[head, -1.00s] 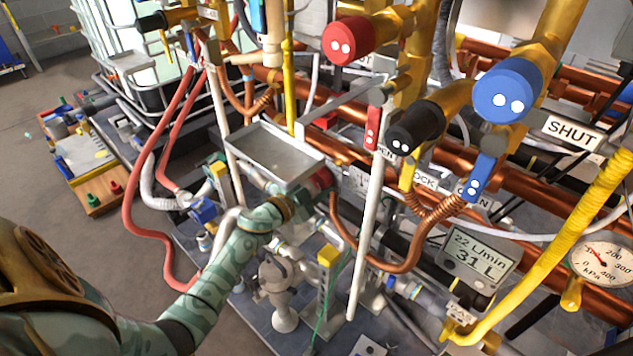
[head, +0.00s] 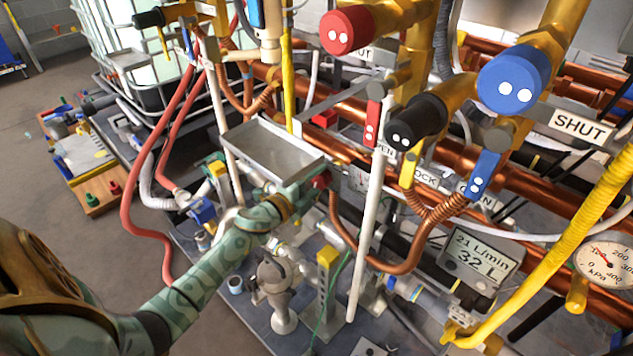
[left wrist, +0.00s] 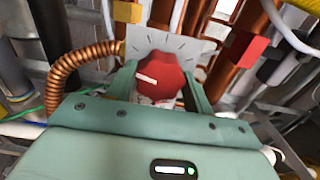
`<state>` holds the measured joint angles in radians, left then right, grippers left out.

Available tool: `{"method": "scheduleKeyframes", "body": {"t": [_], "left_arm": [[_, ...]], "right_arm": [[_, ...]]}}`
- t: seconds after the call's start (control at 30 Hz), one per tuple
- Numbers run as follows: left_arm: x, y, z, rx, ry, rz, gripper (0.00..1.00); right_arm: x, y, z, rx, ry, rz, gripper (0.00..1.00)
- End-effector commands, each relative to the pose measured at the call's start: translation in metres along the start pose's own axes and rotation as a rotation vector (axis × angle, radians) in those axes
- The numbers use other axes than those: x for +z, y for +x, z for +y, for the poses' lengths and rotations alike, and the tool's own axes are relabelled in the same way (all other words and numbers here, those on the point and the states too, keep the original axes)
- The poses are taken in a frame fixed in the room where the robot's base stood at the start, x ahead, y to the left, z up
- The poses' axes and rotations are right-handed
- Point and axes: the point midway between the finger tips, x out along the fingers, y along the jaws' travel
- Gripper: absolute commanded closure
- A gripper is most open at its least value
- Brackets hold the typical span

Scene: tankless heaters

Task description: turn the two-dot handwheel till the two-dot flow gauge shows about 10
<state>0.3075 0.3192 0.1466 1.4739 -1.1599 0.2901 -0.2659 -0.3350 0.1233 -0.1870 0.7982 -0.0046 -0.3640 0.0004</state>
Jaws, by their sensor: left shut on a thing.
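My left gripper (head: 312,187) is shut on a red handwheel (head: 323,179), mostly hidden behind the fingers in the head view. In the left wrist view the faceted red handwheel (left wrist: 168,80) sits between my two green fingers. It has a white pointer mark, on its left side in that view, in front of a pale dial plate (left wrist: 160,42) with tick marks. No dots show on the wheel. The digital flow gauge (head: 477,257) at lower right reads 21 L/min and 32 L. My right gripper is not in view.
Red (head: 347,31), black (head: 416,122) and blue (head: 514,84) two-dot caps stand on brass pipes. A metal tray (head: 270,155) lies just above my left wrist. A white upright pipe (head: 368,220) stands right of the gripper. A round kPa dial (head: 603,262) is at far right.

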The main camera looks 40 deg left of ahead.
Motion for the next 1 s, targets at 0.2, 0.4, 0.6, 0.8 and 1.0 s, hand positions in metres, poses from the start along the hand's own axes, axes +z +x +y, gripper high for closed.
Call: {"method": "scheduleKeyframes", "body": {"t": [0.2,0.4,0.6,0.8,1.0], "left_arm": [[-0.0008,-0.0008,0.0033,0.005,0.106,0.002,0.71],[-0.0008,-0.0008,0.0027,0.005,0.155,0.002,0.71],[-0.0007,-0.0008,0.0025,0.005,0.170,0.001,0.71],[-0.0008,-0.0008,0.0026,0.005,0.170,0.001,0.71],[-0.0008,-0.0007,0.0024,0.004,0.169,0.001,0.27]], "right_arm": [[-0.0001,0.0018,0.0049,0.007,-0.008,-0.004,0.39],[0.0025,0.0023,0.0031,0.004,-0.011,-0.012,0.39],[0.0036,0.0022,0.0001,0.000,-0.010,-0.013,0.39],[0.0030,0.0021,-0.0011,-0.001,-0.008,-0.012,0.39],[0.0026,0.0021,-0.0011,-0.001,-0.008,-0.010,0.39]]}}
